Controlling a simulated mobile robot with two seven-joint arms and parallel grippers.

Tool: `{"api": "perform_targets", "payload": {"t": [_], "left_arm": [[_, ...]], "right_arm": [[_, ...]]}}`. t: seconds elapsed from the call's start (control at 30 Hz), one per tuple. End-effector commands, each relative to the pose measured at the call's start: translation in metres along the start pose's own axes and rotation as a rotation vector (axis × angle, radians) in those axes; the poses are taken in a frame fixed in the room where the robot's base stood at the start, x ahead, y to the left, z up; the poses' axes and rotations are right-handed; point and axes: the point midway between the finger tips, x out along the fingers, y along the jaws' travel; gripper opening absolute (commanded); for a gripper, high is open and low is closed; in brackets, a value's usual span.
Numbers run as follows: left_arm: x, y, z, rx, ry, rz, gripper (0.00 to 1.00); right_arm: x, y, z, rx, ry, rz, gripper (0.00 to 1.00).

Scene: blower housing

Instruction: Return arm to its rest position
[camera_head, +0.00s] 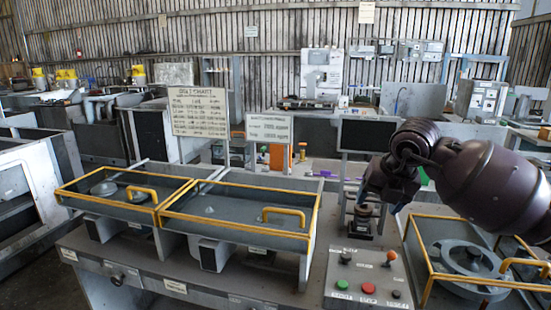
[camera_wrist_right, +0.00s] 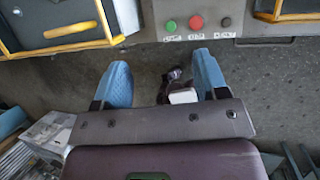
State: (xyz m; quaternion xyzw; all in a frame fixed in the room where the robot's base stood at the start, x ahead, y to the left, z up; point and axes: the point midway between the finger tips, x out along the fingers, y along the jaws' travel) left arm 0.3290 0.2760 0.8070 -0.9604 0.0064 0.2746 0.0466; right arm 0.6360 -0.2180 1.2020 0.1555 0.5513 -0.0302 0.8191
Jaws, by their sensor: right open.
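My right arm comes in from the right in the head view, dark purple and bent, with its gripper (camera_head: 380,198) pointing down in front of the bench. Part of the gripper is hidden behind its own wrist. In the right wrist view the right gripper (camera_wrist_right: 162,78) has its two blue fingers wide apart with nothing held between them. The grey floor shows below the fingers, and the bench edge lies just beyond the fingertips. My left gripper is in neither view.
A control box (camera_head: 367,278) with green, red and orange controls sits on the grey bench. Yellow-framed trays (camera_head: 240,212) stand to its left, and a yellow-framed housing with a round part (camera_head: 470,258) to its right. In the wrist view, floor (camera_wrist_right: 270,80) is clear beside the fingers.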

Motion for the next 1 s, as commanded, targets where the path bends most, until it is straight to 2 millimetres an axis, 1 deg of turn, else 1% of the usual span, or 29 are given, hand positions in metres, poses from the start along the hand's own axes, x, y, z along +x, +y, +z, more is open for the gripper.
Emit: {"api": "perform_targets", "payload": {"t": [0.1,0.17,0.2,0.3,0.4,0.53,0.6,0.67,0.77,0.87,0.97,1.0], "left_arm": [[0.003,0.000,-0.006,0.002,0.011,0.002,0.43],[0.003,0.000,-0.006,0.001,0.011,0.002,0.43],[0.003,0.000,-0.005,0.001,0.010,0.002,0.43],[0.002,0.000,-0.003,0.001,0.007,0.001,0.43],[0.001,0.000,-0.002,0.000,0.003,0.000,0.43],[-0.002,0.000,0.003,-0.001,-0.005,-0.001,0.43],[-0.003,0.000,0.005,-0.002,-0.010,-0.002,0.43],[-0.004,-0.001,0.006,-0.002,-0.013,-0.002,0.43],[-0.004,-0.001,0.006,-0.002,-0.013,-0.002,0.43],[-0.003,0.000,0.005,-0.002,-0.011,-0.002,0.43],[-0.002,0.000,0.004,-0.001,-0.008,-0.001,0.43],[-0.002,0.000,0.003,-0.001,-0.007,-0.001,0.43]], "right_arm": [[-0.011,0.037,-0.008,-0.119,0.029,0.224,0.67],[-0.020,0.060,-0.014,-0.176,0.042,0.361,0.67],[-0.026,0.076,-0.019,-0.209,0.049,0.453,0.67],[-0.042,0.107,-0.033,-0.256,0.065,0.686,0.67],[-0.057,0.132,-0.046,-0.255,0.076,0.919,0.67],[-0.075,0.150,-0.056,-0.170,0.074,1.208,0.67],[-0.082,0.153,-0.056,-0.083,0.064,1.350,0.67],[-0.085,0.151,-0.054,0.016,0.049,1.459,0.67],[-0.081,0.140,-0.047,0.229,0.018,1.605,0.67],[-0.064,0.118,-0.039,0.486,-0.019,1.693,0.67],[-0.038,0.091,-0.034,0.749,-0.049,1.718,0.67],[-0.024,0.079,-0.035,0.853,-0.058,1.713,0.67]]}}
